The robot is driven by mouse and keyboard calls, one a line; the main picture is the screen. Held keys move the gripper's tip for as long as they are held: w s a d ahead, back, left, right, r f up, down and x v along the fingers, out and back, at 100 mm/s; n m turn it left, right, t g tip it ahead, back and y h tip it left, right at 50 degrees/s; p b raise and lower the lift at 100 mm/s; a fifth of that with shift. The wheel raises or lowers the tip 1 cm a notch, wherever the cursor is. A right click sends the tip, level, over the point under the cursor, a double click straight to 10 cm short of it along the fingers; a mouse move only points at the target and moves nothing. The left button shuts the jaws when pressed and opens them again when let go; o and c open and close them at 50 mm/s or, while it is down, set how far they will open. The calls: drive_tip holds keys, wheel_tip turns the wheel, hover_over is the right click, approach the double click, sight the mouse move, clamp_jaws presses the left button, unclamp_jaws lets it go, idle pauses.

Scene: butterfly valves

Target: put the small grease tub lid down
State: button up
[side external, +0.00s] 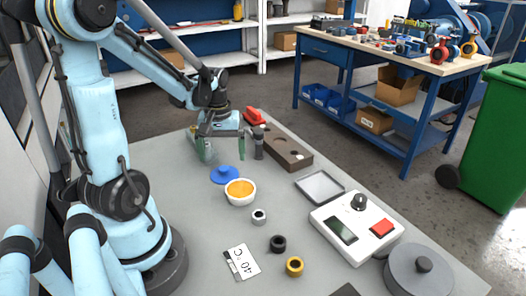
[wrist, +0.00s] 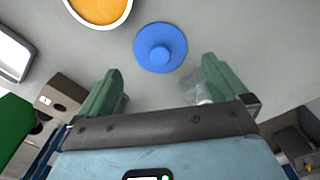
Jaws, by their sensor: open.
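The small grease tub lid (side external: 225,175) is a blue disc with a raised knob. It lies flat on the grey table, knob up, beside the open tub (side external: 239,191), which is white with orange grease inside. My gripper (side external: 224,156) is open above the table, behind the lid in the side view. In the wrist view the lid (wrist: 160,47) lies beyond and between the spread green fingertips of my gripper (wrist: 161,66), with nothing held between them. The tub (wrist: 100,10) is cut off at the top of that view.
A brown block with holes (side external: 287,152), a dark upright cylinder (side external: 258,143) and a red object (side external: 254,116) stand near my gripper. A shallow tray (side external: 320,186), a white control box (side external: 356,227) and several small rings lie nearer the camera. Bare table surrounds the lid's left side.

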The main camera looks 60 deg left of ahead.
sight(224, 168)
wheel_tip(224, 168, up, 7)
drive_tip(key=w+d+m+t, duration=0.2)
drive_tip(key=d+m, duration=0.4)
drive_tip(key=d, duration=0.3)
drive_tip(key=w+d+r+m+t, duration=0.1)
drive_tip(key=w+d+m+t, duration=0.1)
drive_tip(key=d+m+t, duration=0.3)
drive_tip(key=d+m, duration=0.1)
drive_tip(key=d, duration=0.3)
drive_tip(key=shift+d+r, duration=0.3)
